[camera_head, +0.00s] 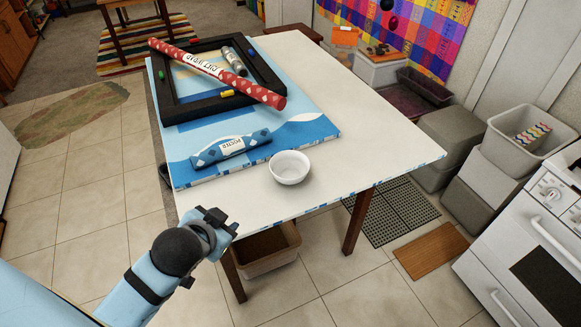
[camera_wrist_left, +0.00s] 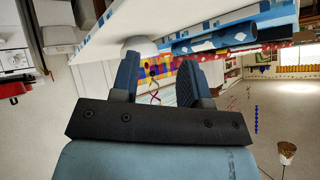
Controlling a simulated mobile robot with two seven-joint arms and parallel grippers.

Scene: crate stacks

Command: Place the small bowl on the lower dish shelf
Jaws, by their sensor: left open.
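The small white bowl (camera_head: 290,167) stands upright on the white table top (camera_head: 375,130), near its front edge. My left gripper (camera_head: 218,222) is at the front-left of the table, left of and nearer than the bowl, apart from it. In the left wrist view, which looks upside down, my left gripper (camera_wrist_left: 160,68) has its two fingers spread with nothing between them. A white rounded shape, apparently the bowl (camera_wrist_left: 138,44), shows beyond the fingers by the table edge. My right gripper is not in view. I cannot make out a dish shelf in either view.
A blue board (camera_head: 320,128) on the table carries a black frame (camera_head: 170,110), a red gift-wrap roll (camera_head: 205,65) and a blue poster roll (camera_head: 232,147). A brown bin (camera_head: 268,255) sits below the table. Grey crates (camera_head: 475,195) and a white stove (camera_head: 530,235) stand right.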

